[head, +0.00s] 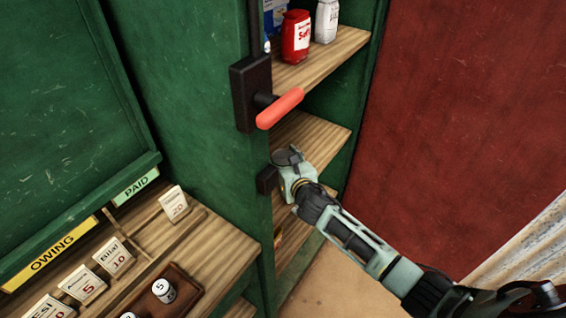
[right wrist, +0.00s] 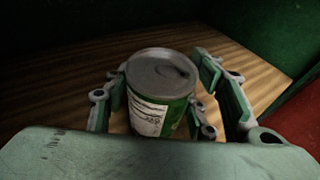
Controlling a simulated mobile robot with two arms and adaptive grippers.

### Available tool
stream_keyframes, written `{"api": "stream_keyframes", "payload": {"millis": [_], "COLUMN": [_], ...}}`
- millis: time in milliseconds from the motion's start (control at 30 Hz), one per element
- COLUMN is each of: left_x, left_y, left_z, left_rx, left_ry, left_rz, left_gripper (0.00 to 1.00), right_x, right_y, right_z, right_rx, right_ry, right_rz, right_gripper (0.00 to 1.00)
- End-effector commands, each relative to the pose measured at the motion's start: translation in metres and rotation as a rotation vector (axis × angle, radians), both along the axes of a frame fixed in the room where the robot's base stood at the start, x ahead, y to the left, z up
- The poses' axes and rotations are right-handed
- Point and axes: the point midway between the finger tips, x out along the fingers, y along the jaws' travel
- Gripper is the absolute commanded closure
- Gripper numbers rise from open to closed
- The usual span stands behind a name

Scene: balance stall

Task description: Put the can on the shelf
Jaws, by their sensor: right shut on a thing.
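A green can (right wrist: 160,95) with a grey lid and a white printed label shows upright in the right wrist view. My right gripper (right wrist: 164,85) is shut on it, with fingers on both sides. A wooden shelf board (right wrist: 60,80) lies behind and below the can; I cannot tell whether the can touches it. In the head view my right gripper (head: 291,172) is at the opening of the green cabinet, by the middle shelf (head: 315,138). The can is hard to make out there. My left gripper is not in view.
A red handle (head: 280,108) on a black mount sticks out from the cabinet's edge above my gripper. A red jar (head: 296,37) and a white bottle (head: 326,20) stand on the upper shelf. A counter (head: 215,245) with price cards is at the lower left.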

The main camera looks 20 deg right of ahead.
Motion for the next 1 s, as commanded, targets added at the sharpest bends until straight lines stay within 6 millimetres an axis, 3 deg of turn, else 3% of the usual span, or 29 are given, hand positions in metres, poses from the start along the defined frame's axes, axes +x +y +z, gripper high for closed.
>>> {"api": "stream_keyframes", "payload": {"millis": [300, 333, 500, 867, 1000], "left_x": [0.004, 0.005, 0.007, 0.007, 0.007], "left_y": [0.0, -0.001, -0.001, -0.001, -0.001], "left_z": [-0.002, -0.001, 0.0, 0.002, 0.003], "left_rx": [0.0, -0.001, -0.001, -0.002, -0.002], "left_ry": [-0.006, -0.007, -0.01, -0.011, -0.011], "left_rz": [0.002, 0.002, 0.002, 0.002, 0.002], "left_gripper": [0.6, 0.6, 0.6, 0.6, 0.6], "right_x": [0.001, 0.0, 0.0, 0.0, -0.01], "right_y": [0.0, 0.0, 0.0, 0.0, -0.001], "right_z": [-0.001, -0.001, -0.001, 0.002, 0.004], "right_rx": [-0.001, -0.002, -0.002, 0.0, -0.003], "right_ry": [-0.004, -0.001, -0.001, -0.001, -0.001], "right_rz": [0.002, 0.001, 0.001, 0.0, 0.002], "right_gripper": [0.89, 0.46, 0.31, 0.3, 0.3]}}
